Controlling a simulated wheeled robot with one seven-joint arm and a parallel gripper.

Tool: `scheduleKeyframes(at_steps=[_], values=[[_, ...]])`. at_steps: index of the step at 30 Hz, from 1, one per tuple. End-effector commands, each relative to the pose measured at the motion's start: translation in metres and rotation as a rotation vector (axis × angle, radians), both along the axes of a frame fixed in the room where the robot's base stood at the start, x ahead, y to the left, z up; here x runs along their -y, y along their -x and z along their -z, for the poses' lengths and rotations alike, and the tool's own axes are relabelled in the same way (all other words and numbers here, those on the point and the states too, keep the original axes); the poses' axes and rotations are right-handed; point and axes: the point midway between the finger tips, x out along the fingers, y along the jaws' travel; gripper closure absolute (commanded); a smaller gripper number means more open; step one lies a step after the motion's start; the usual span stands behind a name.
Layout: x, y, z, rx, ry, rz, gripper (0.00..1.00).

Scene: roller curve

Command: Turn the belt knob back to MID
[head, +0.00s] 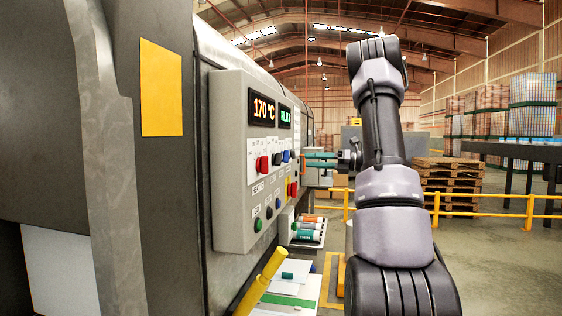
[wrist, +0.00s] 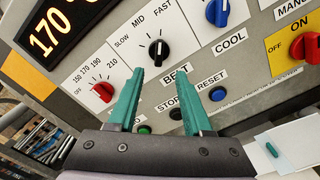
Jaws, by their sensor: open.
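The belt knob (wrist: 158,50) is black with a pale pointer mark, on a white plate lettered SLOW, MID, FAST and BELT. Its pointer looks roughly upward in the wrist view; I cannot tell exactly which label it meets. In the head view the belt knob (head: 277,159) is small, on the grey control panel (head: 232,215). My gripper (wrist: 159,74) has teal fingers, open and empty. In the wrist view its tips lie just below the knob, one to each side, over the BELT lettering. In the head view my gripper (head: 306,158) points at the panel from the right.
A red temperature knob (wrist: 103,91) sits left of the belt knob, and a blue COOL knob (wrist: 217,12) right. Below are a black STOP button (wrist: 175,113) and a blue RESET button (wrist: 217,94). A yellow railing (head: 480,212) stands behind my arm.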

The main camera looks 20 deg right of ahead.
Motion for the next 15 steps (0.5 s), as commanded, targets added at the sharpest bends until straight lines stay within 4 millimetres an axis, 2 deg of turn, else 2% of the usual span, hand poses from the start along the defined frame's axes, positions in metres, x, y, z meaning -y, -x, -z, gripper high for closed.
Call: scheduleKeyframes(at_steps=[9,15], values=[[-0.052,-0.032,0.000,0.001,0.004,-0.008,0.50],[-0.075,-0.048,0.000,0.000,0.005,-0.006,0.50]])
